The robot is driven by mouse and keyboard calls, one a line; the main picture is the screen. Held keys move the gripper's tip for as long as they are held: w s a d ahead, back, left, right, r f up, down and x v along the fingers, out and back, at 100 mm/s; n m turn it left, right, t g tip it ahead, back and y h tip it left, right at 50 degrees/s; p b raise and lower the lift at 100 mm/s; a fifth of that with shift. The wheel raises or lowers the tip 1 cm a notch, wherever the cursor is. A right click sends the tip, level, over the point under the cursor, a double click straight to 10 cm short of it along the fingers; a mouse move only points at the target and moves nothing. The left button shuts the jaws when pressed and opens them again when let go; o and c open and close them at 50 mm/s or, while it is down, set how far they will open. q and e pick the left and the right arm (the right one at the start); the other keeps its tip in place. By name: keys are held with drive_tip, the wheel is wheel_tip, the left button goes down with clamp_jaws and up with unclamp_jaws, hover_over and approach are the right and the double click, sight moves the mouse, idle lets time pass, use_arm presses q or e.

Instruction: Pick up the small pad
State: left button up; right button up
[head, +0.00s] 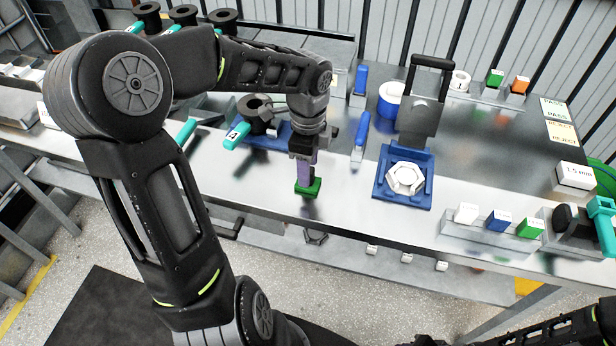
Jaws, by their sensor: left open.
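My left gripper (306,178) points down over the front part of the metal bench, with its jaws open. A small green block (311,188), which may be the small pad, shows right at its fingertips. The fingers partly hide the block, and I cannot tell whether they touch it. A purple part shows between the gripper body and the green block. My right arm shows only at the lower right edge, and its gripper is out of the picture.
A blue fixture (404,196) holding a white hexagonal part stands to the right, with a raised grey clamp (420,115) behind it. A blue-handled tool (360,138) stands close by. White, blue and green blocks (499,221) sit in a rack at right. The bench's front edge is near.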

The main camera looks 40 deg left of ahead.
use_arm(q)
wheel_tip(320, 180, down, 3)
drive_tip(key=shift+r, duration=0.15)
drive_tip(key=shift+c, duration=0.2)
idle(0.3)
clamp_jaws()
idle(0.4)
